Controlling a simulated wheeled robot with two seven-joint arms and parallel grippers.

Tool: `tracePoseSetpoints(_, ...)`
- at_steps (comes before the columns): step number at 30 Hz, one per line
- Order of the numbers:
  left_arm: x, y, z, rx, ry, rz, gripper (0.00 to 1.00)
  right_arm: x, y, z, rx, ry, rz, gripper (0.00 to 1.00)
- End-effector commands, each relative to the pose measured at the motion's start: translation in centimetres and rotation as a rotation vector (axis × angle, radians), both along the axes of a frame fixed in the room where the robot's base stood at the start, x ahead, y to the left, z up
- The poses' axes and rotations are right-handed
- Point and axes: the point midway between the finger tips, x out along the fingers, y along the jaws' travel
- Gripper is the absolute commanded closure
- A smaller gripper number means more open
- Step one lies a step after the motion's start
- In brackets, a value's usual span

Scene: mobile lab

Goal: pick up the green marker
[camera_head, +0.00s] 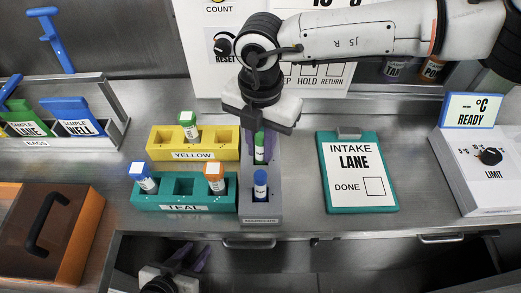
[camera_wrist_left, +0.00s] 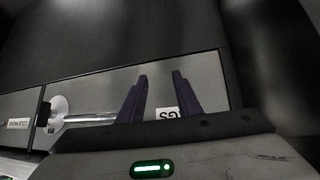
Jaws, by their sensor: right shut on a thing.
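The green marker (camera_head: 259,147) has a green cap and a white label. It stands upright at the grey marker rack (camera_head: 248,208); I cannot tell whether its lower end is still seated there. My right gripper (camera_head: 259,155) reaches down from above, shut on the green marker with purple fingers at its sides. A blue-capped marker (camera_head: 261,184) stands in the front of the same rack. My left gripper (camera_head: 188,257) is low at the counter's front edge, open and empty; its two fingers also show apart in the left wrist view (camera_wrist_left: 161,82).
A yellow rack (camera_head: 165,155) holds a green-capped tube. A teal rack (camera_head: 220,205) holds a blue-capped and an orange-capped tube. A teal clipboard (camera_head: 360,205) lies to the right. An orange box (camera_head: 75,240) is at left. Drawers lie below the counter.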

Motion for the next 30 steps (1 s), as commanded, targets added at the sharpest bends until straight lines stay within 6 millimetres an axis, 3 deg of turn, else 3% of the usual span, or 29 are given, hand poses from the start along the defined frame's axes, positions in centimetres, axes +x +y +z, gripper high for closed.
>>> tracePoseSetpoints(8,-0.4,0.0,-0.4,0.0,0.008,-0.001,0.69,0.1,0.0,0.8,0.001,-0.003,0.0,1.0)
tracePoseSetpoints(21,-0.5,0.0,-1.5,0.0,0.008,-0.001,0.69,0.1,0.0,8.7,0.0,-0.004,0.0,1.0)
tracePoseSetpoints(30,-0.5,-0.1,-1.5,0.0,0.008,-0.001,0.69,0.0,0.0,10.1,0.0,-0.001,0.001,1.0)
